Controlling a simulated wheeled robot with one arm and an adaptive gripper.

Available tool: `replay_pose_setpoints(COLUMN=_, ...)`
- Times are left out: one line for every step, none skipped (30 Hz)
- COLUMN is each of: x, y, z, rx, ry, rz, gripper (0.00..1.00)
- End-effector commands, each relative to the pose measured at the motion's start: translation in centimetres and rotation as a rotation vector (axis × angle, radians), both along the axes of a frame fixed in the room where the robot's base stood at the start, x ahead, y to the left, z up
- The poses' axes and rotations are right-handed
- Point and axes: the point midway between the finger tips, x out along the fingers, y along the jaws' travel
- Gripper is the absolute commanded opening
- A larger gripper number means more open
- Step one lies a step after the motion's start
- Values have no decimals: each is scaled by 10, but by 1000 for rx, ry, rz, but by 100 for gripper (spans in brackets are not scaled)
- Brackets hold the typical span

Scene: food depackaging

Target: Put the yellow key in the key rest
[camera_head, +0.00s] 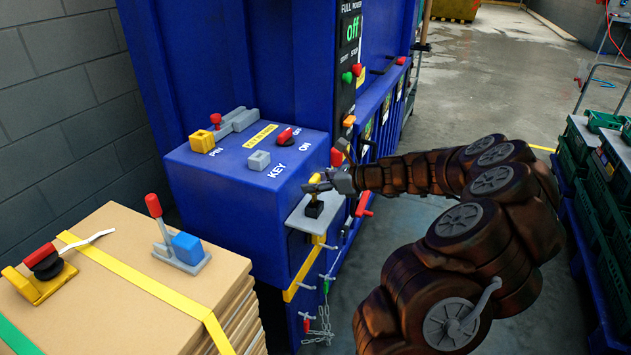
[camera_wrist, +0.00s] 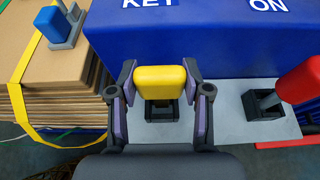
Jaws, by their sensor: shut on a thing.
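The yellow key (camera_head: 314,195) is upright between the fingers of my gripper (camera_head: 318,185). In the wrist view its wide yellow head (camera_wrist: 160,82) is held from both sides. Directly under it is a black holder (camera_head: 314,209), which also shows in the wrist view (camera_wrist: 158,113), on a grey shelf (camera_wrist: 225,120) at the front of the blue box. The key's lower end reaches down to this holder; I cannot tell how deep it sits. A grey socket block (camera_head: 258,160) is on the box top beside the printed word KEY.
A red-handled lever (camera_wrist: 300,80) stands in another black base close to the right of my gripper. The blue box (camera_head: 215,160) carries a red switch (camera_head: 285,136) and a yellow block (camera_head: 202,141). Stacked cardboard (camera_head: 120,290) with a blue-and-red-handled fixture stands at the left.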

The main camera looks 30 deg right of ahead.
Motion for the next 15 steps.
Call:
replay_pose_setpoints(x=0, y=0, z=-1, rx=0, ry=0, rz=0, gripper=14)
replay_pose_setpoints(x=0, y=0, z=-2, rx=0, ry=0, rz=0, gripper=14)
replay_pose_setpoints(x=0, y=0, z=-3, rx=0, ry=0, rz=0, gripper=14)
replay_pose_setpoints(x=0, y=0, z=-3, rx=0, ry=0, rz=0, gripper=14)
replay_pose_setpoints(x=0, y=0, z=-4, rx=0, ry=0, rz=0, gripper=14)
replay_pose_setpoints(x=0, y=0, z=-5, rx=0, ry=0, rz=0, gripper=14)
replay_pose_setpoints(x=0, y=0, z=-5, rx=0, ry=0, rz=0, gripper=14)
replay_pose_setpoints(x=0, y=0, z=-6, rx=1, ry=0, rz=0, gripper=14)
replay_pose_setpoints(x=0, y=0, z=-7, rx=1, ry=0, rz=0, gripper=14)
replay_pose_setpoints(x=0, y=0, z=-7, rx=1, ry=0, rz=0, gripper=14)
replay_pose_setpoints(x=0, y=0, z=-8, rx=1, ry=0, rz=0, gripper=14)
replay_pose_setpoints(x=0, y=0, z=-9, rx=1, ry=0, rz=0, gripper=14)
replay_pose_setpoints(x=0, y=0, z=-9, rx=1, ry=1, rz=1, gripper=14)
replay_pose_setpoints(x=0, y=0, z=-10, rx=1, ry=0, rz=0, gripper=14)
replay_pose_setpoints(x=0, y=0, z=-11, rx=1, ry=1, rz=1, gripper=14)
